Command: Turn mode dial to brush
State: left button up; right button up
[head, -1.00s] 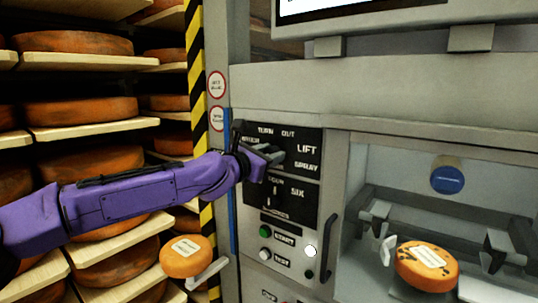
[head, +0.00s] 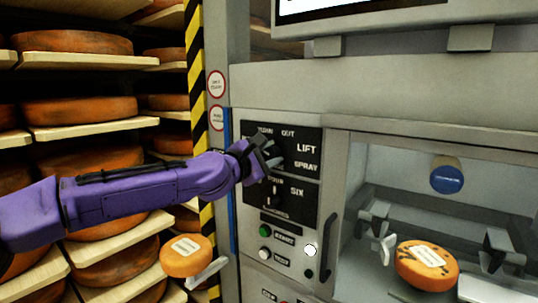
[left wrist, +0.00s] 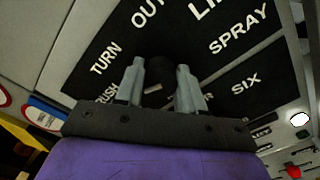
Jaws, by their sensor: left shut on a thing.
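The mode dial (left wrist: 158,68) is a dark round knob on a black panel (head: 306,135), with the words TURN, OUT, LIFT and SPRAY around it. In the left wrist view, part of the word BRUSH (left wrist: 106,93) shows beside the left finger; in the head view my wrist mostly covers it. My left gripper (head: 269,153) is at the dial, its two grey fingers on either side of the knob and shut on it; the left wrist view shows these fingers (left wrist: 158,75) too. Which word the dial points to I cannot tell. My right gripper is not in view.
A second dial (head: 274,197) with FOUR and SIX sits just below. Lower are a green button (head: 266,231), a white button (head: 265,254) and a dark door handle (head: 329,246). A cheese wheel (head: 427,265) lies in the bay at right. Shelves of cheese stand at left.

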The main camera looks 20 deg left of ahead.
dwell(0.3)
pick_arm(q)
jog(key=o, duration=1)
jog(key=shift+s+a, duration=0.1)
jog(key=shift+s, duration=0.25)
jog(key=v, duration=1)
